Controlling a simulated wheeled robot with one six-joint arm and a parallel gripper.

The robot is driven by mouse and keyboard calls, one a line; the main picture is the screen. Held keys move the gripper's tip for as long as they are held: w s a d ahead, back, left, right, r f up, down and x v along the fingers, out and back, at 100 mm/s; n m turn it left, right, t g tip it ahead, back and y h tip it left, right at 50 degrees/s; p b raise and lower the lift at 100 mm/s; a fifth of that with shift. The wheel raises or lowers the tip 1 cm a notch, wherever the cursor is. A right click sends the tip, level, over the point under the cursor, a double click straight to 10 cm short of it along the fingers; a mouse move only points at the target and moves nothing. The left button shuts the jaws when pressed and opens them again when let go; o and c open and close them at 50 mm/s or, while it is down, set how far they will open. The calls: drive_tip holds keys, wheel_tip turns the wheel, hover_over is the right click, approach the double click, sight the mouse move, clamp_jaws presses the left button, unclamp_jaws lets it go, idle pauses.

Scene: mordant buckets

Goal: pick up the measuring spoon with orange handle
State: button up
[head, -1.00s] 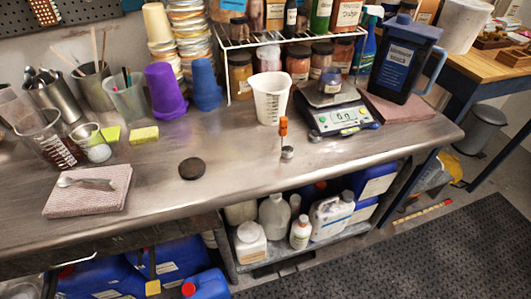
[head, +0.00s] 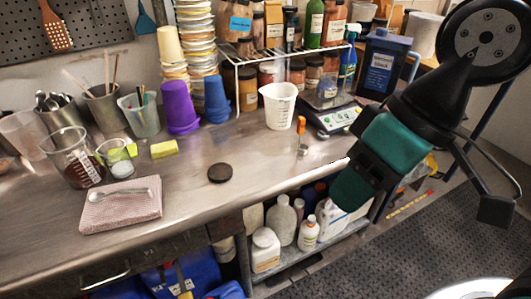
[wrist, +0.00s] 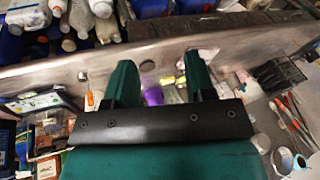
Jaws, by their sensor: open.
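The measuring spoon (head: 301,125) has an orange handle and a small metal bowl. In the head view it is on the steel worktop near its front edge, in front of the white measuring jug (head: 280,106), handle end upward in the picture. I cannot tell whether it lies or stands. My gripper (head: 354,182) has green fingers and is right of the spoon, by the worktop's front edge, apart from it. In the wrist view the gripper (wrist: 159,67) is open and empty. A small orange patch (wrist: 90,99), probably the handle, shows left of the fingers.
A dark round disc (head: 220,173) lies left of the spoon. A digital scale (head: 335,118) stands behind my arm. A folded pink cloth (head: 120,207) with a metal spoon (head: 119,195) lies at left. The worktop between disc and orange-handled spoon is clear. Bottles (head: 284,222) stand on a shelf below.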

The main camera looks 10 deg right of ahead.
drive_tip(key=w+a+f+t+y+b, duration=0.1)
drive_tip(key=w+f+t+b, duration=0.2)
drive_tip(key=w+f+b, duration=0.25)
drive_tip(key=m+t+h+b, duration=0.1)
drive_tip(key=m+t+b, duration=0.3)
drive_tip(key=t+b, duration=1)
approach(301, 117)
drive_tip(key=p+x, duration=0.6)
drive_tip(key=p, duration=0.5)
drive_tip(key=shift+w+f, duration=0.1)
drive_tip(key=shift+w, duration=0.15)
drive_tip(key=p+x, duration=0.1)
drive_tip(key=p, duration=0.1)
drive_tip(key=p+x, duration=0.1)
drive_tip(key=p, duration=0.1)
drive_tip(key=p+x, duration=0.1)
drive_tip(key=p, duration=0.1)
drive_tip(key=shift+w+a+r+p, duration=0.1)
drive_tip(key=shift+w+r+p, duration=0.2)
drive_tip(key=shift+w, duration=0.05)
drive_tip(key=shift+w+a+f+p, duration=0.15)
drive_tip(key=shift+w+f+p, duration=0.1)
drive_tip(key=shift+w+p, duration=0.5)
drive_tip(key=shift+f, duration=0.15)
